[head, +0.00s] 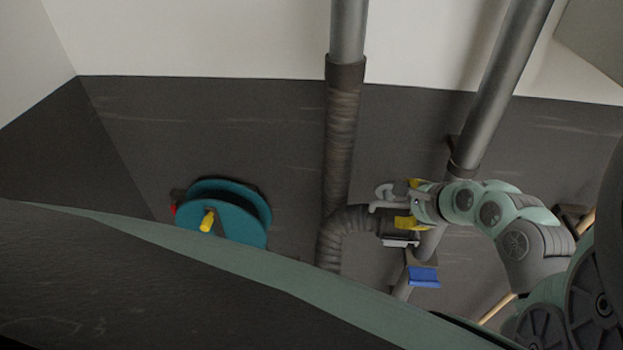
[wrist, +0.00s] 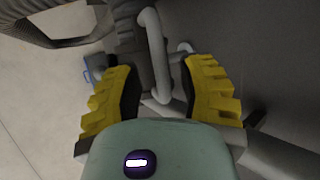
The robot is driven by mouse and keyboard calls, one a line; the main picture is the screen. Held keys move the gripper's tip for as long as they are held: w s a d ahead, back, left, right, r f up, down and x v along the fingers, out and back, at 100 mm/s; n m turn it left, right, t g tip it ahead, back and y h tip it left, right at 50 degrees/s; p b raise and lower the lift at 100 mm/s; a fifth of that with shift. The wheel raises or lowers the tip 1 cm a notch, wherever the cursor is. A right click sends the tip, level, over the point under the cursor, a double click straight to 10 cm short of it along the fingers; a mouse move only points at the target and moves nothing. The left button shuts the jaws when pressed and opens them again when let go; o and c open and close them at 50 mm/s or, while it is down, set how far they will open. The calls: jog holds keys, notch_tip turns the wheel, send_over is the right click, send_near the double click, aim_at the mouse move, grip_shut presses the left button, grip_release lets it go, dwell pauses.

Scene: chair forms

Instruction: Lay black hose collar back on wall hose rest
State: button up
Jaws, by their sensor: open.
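A dark corrugated hose (head: 341,150) hangs from a grey pipe and bends right at the bottom. Its dark end, which looks like the collar (head: 388,226), is beside my gripper (head: 414,203); a dark collar-like part (wrist: 126,32) also shows at the top of the wrist view. My gripper's yellow fingers (wrist: 155,95) are open, one on each side of a pale grey bent bar (wrist: 152,50); contact is not clear. A pale bracket (head: 401,241) just below the hose end may be the wall hose rest, but I cannot tell for sure.
A teal reel (head: 232,212) with a yellow handle is on the dark wall to the left. A slanted grey pipe (head: 497,85) runs behind my gripper. A blue piece (head: 423,277) is below it. A wooden pole (head: 497,308) is at lower right.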

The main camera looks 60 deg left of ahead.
jog(key=v, duration=1)
jog(key=shift+r, duration=0.15)
dwell(0.7)
